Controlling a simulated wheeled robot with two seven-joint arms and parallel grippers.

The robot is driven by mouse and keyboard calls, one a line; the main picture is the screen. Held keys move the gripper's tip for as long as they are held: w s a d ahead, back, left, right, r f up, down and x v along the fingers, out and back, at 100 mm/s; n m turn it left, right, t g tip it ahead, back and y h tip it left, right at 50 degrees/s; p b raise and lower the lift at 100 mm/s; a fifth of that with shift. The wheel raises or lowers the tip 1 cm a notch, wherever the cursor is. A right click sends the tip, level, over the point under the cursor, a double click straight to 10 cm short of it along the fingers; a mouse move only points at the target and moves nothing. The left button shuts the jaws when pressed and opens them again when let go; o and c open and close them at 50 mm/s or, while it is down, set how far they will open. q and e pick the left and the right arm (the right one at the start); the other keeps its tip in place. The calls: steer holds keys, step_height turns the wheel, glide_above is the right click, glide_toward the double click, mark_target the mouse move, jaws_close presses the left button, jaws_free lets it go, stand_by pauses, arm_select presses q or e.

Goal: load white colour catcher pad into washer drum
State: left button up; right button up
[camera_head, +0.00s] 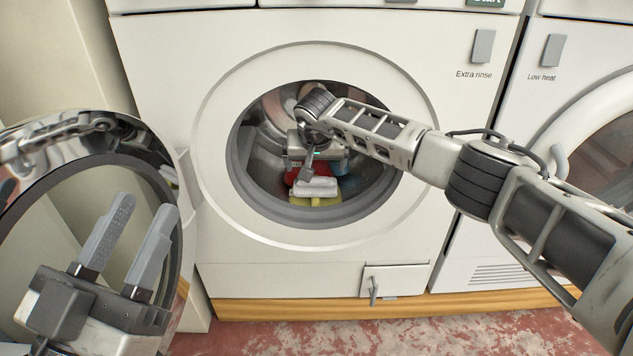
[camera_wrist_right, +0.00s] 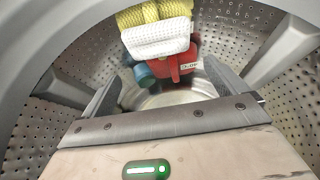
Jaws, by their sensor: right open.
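The white colour catcher pad (camera_head: 316,187) lies inside the washer drum (camera_head: 265,140), on top of a yellow cloth (camera_head: 318,201). In the right wrist view the pad (camera_wrist_right: 160,40) shows against the yellow cloth (camera_wrist_right: 150,12) and a red item (camera_wrist_right: 178,67). My right gripper (camera_head: 308,170) reaches through the washer opening into the drum. Its jaws are open and empty, and the pad is apart from them, beyond the fingers in the wrist view. My left gripper (camera_head: 142,207) is open and empty, outside the washer at the left.
The washer's round door (camera_head: 175,225) stands open at the left, close to my left gripper. Blue and red laundry also lies in the drum. A second machine (camera_head: 560,110) stands at the right. My right forearm passes close to the opening's rim (camera_head: 425,130).

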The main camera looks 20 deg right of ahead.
arm_select(q)
step_height(320, 180, down, 8)
steer(key=s+d+n+g+y+p, duration=0.1)
steer(key=s+n+g+y+p, duration=0.1)
steer(key=n, duration=0.4)
steer(key=g+y+p, duration=0.1)
steer(key=g, duration=0.1)
steer(key=shift+g+p, duration=0.35)
steer(key=shift+g, duration=0.05)
arm_select(e)
steer(key=s+a, duration=0.3)
steer(key=s, duration=0.8)
steer(key=shift+s+a+r, duration=0.15)
steer(key=shift+s+r, duration=0.15)
steer(key=shift+s, duration=0.1)
arm_select(q)
steer(key=shift+s+r, duration=0.1)
